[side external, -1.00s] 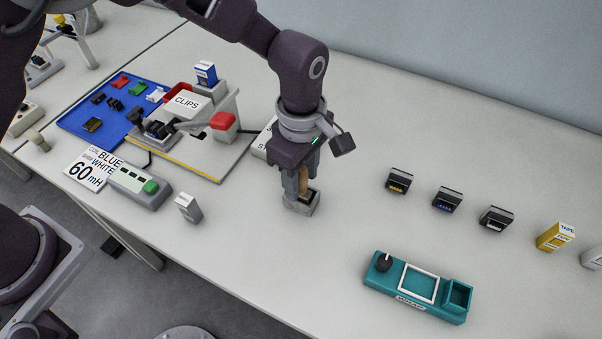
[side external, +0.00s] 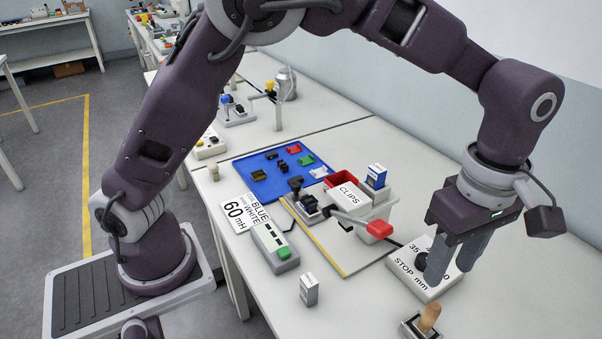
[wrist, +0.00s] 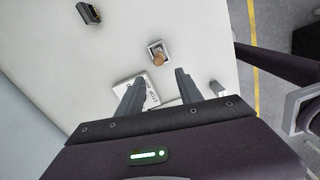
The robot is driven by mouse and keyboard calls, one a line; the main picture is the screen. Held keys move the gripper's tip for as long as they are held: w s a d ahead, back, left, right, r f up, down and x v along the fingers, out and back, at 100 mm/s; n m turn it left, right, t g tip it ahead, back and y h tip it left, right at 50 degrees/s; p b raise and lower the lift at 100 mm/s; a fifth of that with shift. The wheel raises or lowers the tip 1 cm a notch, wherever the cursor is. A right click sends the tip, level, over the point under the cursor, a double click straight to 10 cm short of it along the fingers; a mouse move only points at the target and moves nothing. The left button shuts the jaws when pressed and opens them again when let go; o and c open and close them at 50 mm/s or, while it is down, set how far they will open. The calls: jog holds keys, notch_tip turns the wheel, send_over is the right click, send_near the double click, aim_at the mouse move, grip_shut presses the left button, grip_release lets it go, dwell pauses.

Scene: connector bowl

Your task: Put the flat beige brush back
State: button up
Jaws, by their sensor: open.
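The beige brush (side external: 430,317) stands upright in a small grey holder (side external: 405,328) at the bottom edge of the side view, partly cut off. Only its rounded tan handle shows; its lower end is hidden in the holder. In the wrist view the brush (wrist: 159,58) is seen from above, inside the square holder (wrist: 151,47). My gripper (side external: 454,272) is open and empty, fingers pointing down, above and apart from the brush. In the wrist view the brush lies just beyond the fingertips (wrist: 158,77).
A white STOP mm box (side external: 408,272) with a black knob is behind my fingers. To its left are the CLIPS fixture (side external: 345,200) with a red-tipped lever, a blue tray (side external: 262,185) and a green-button box (side external: 275,247). A small grey block (side external: 310,290) stands in front.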

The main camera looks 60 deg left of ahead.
jog(key=s+a+r+m+t+h, duration=0.1)
jog(key=s+a+r+m, duration=0.2)
jog(key=a+r, duration=0.3)
jog(key=s+a+r+m+t+h, duration=0.1)
jog(key=s+a+r+m, duration=0.2)
jog(key=a+r, duration=0.3)
jog(key=s+a+f+m+t+y, duration=0.2)
jog(key=s+a+m+t, duration=0.1)
jog(key=s+a+m, duration=0.7)
jog(key=s+a, duration=0.1)
jog(key=s, duration=0.3)
jog(key=shift+s+f+t, duration=0.2)
jog(key=shift+f+t, duration=0.1)
